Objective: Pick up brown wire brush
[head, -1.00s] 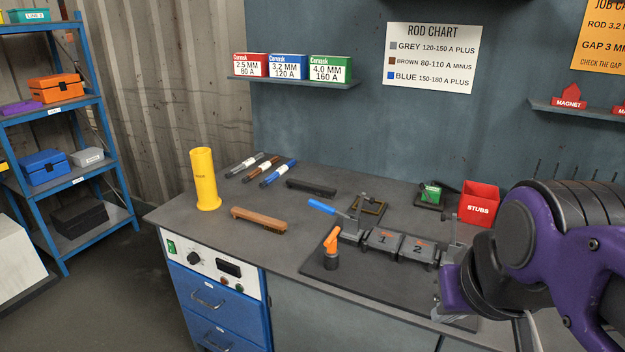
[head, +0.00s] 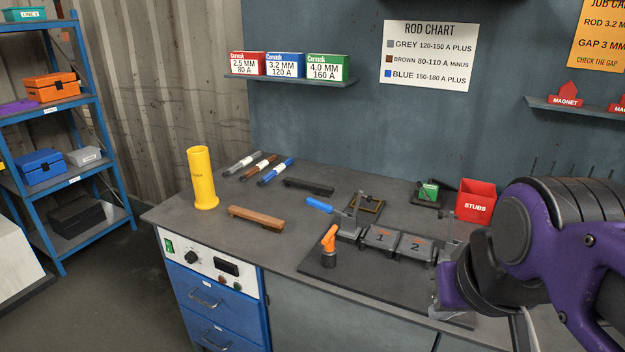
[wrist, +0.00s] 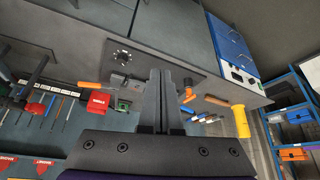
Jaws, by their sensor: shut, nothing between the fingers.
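The brown wire brush (head: 257,218) lies on the grey bench top near its front left edge, to the right of the yellow cylinder. It also shows in the wrist view (wrist: 217,101), to the right of my gripper and beyond it. My gripper (wrist: 161,72) is shut and empty, its two fingers together in the wrist view. In the head view my purple arm is at the right, over the front right of the bench, well away from the brush; the fingertips are hard to make out there.
A yellow cylinder (head: 202,178) stands left of the brush. A dark brush (head: 309,187) and several rods (head: 275,172) lie behind it. A fixture plate (head: 345,277) with an orange-handled clamp (head: 329,240) is to its right. A red stubs bin (head: 475,201) stands farther right.

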